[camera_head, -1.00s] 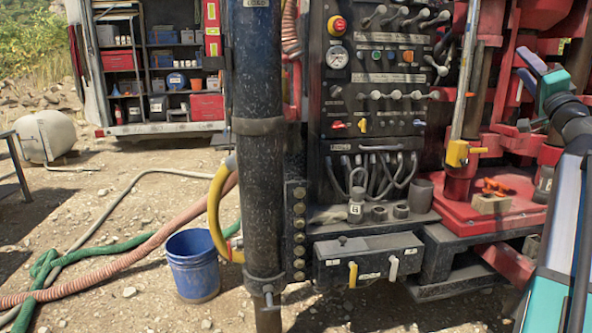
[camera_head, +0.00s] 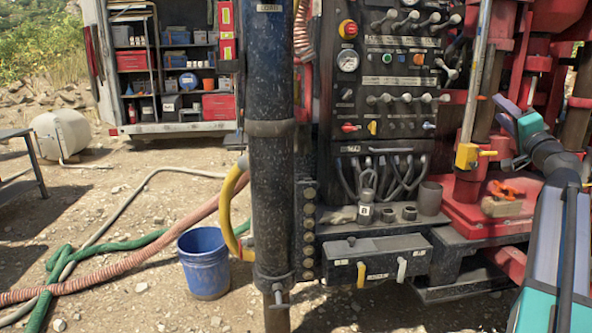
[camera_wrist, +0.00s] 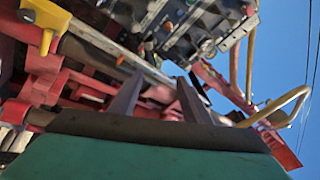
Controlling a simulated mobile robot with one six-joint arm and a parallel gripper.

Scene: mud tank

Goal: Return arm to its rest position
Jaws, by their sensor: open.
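My gripper (camera_head: 508,116) is at the right of the head view, in front of the red rig machinery. My arm reaches up to it from the lower right corner. In the wrist view my gripper (camera_wrist: 158,92) shows two dark fingers standing apart, with nothing between them. The wrist view is tilted, with red machinery and blue sky beyond the fingers.
The control panel (camera_head: 390,85) with gauges and levers stands left of my gripper. A red ledge (camera_head: 475,215) carries a small block with an orange item. A dark vertical pipe (camera_head: 270,180), a blue bucket (camera_head: 203,262) and hoses stand or lie further left.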

